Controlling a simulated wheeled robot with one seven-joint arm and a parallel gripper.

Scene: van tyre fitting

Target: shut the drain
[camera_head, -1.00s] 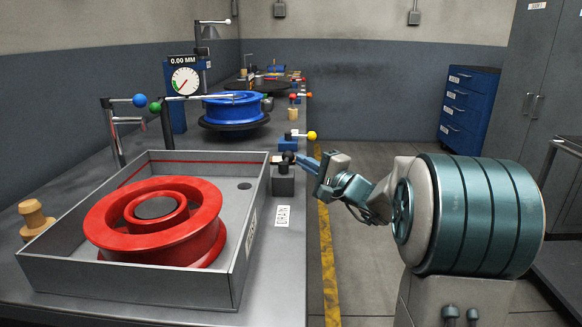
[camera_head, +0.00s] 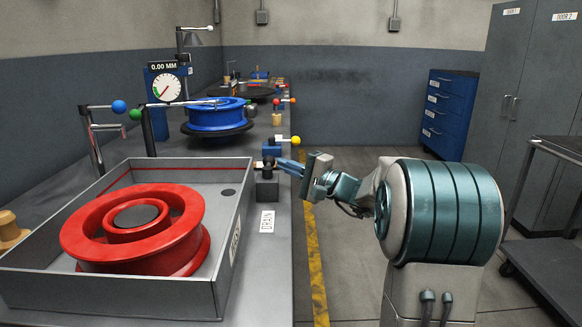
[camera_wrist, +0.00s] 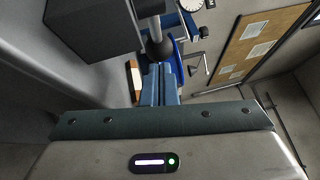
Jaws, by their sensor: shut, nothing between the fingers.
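The drain control is a dark grey block (camera_head: 267,188) with a black knob (camera_head: 268,162) on top, behind a DRAIN label (camera_head: 267,221) on the bench.
A red wheel rim (camera_head: 135,232) lies in the basin. Behind are a small blue block with a yellow-balled lever (camera_head: 295,140), a blue rim (camera_head: 215,115) and a dial gauge (camera_head: 167,88). A dark cart (camera_head: 545,225) stands at right. The floor right of the bench is partly clear.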

